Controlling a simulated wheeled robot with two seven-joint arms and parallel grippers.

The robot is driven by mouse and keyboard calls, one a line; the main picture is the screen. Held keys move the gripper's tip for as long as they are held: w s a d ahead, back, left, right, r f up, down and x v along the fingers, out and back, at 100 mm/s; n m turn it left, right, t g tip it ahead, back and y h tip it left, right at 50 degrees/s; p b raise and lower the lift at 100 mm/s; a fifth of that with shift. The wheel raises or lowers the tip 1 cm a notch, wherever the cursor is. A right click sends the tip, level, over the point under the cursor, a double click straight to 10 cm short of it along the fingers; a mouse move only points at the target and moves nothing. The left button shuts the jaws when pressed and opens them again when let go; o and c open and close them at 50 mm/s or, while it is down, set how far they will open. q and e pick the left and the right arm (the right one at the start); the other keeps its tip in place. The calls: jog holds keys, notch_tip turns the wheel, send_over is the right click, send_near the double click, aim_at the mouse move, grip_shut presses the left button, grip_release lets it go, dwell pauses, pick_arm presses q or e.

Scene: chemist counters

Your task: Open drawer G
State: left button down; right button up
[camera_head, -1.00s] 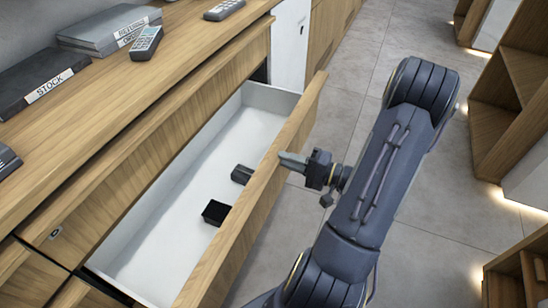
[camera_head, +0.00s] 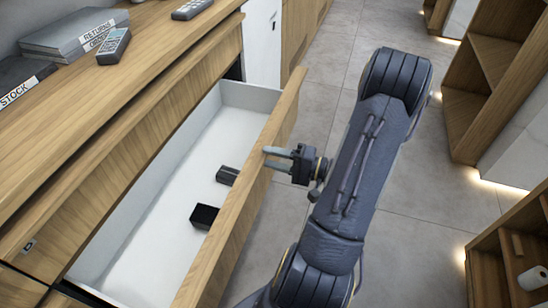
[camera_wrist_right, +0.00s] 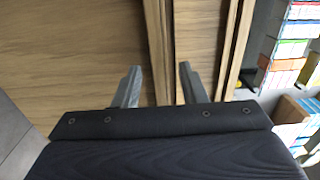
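A wooden-fronted drawer (camera_head: 236,222) with a white interior stands pulled well out of the counter. Its letter cannot be read from here, so I cannot tell whether it is drawer G. My right gripper (camera_head: 268,157) is at the upper edge of the drawer front, towards its far end. In the right wrist view my right gripper (camera_wrist_right: 160,82) has its two fingers spread apart, with wood panels and edges beyond them. Whether the fingers touch the front is unclear. My left gripper is out of view.
Two small black boxes (camera_head: 204,216) (camera_head: 227,175) lie in the drawer. The countertop (camera_head: 90,100) holds binders (camera_head: 72,34) and a calculator-like device (camera_head: 114,46). Open floor (camera_head: 335,95) lies right of the drawer, before wooden shelves (camera_head: 480,90).

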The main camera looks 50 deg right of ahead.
jog(key=v, duration=0.8)
jog(key=shift+p, duration=0.35)
